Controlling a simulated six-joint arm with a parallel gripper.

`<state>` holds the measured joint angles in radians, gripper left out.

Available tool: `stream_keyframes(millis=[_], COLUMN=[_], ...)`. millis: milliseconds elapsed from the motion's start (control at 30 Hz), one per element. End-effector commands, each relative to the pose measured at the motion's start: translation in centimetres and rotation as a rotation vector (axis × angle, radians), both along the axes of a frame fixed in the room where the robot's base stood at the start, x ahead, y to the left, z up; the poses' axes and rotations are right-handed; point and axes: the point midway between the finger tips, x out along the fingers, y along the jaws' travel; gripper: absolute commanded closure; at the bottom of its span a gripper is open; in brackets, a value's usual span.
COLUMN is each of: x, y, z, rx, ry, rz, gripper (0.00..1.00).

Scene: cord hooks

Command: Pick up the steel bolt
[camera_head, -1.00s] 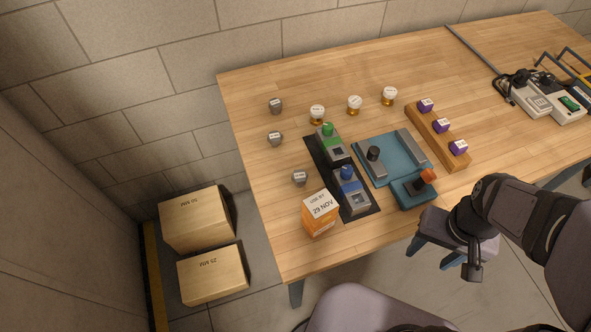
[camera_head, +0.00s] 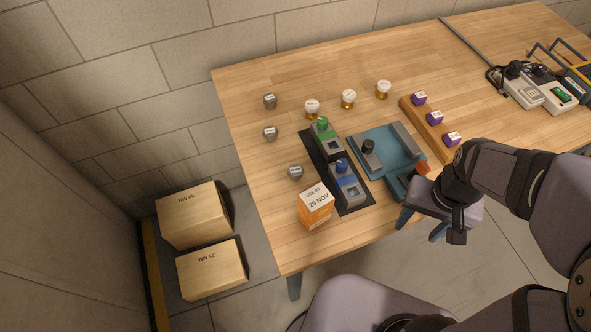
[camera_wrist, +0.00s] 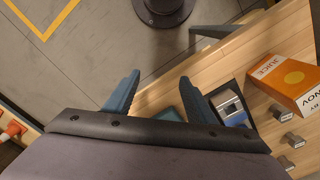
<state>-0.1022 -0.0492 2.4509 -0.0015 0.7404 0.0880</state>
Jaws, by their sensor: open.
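Three small grey metal pieces with white labels stand along the table's left side: a far one (camera_head: 270,101), a middle one (camera_head: 270,134) and a near one (camera_head: 295,172). They look like bolts, but their labels are too small to read, so I cannot tell which is the steel bolt. Several grey pieces (camera_wrist: 280,112) also show at the right of the wrist view. My gripper (camera_head: 420,227) is off the table's front edge, well right of them. In the wrist view its teal fingers (camera_wrist: 160,77) are apart, with nothing held between them.
An orange juice carton (camera_head: 315,208) stands at the near left corner. Beside it are a blue-button device (camera_head: 345,185) and a green-button device (camera_head: 325,140) on a dark mat. A teal tray (camera_head: 395,160), orange jars (camera_head: 348,100) and a wooden rack (camera_head: 428,128) stand further right.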

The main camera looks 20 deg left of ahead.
Motion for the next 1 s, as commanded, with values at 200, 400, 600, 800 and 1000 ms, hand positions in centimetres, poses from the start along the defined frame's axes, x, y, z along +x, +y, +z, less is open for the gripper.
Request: stream_keyframes(millis=[200, 400, 600, 800, 1000], x=[5.5, 7.2, 6.0, 5.2, 5.2], y=[9.2, 20.2, 28.0, 30.7, 30.7], z=[3.2, 4.3, 4.2, 4.0, 3.4], rx=[0.000, -0.001, -0.001, 0.000, -0.001], ry=[0.002, 0.003, 0.001, 0.000, 0.001], rz=[0.044, 0.070, 0.082, 0.081, 0.080], gripper=[0.49, 0.49, 0.49, 0.49, 0.49])
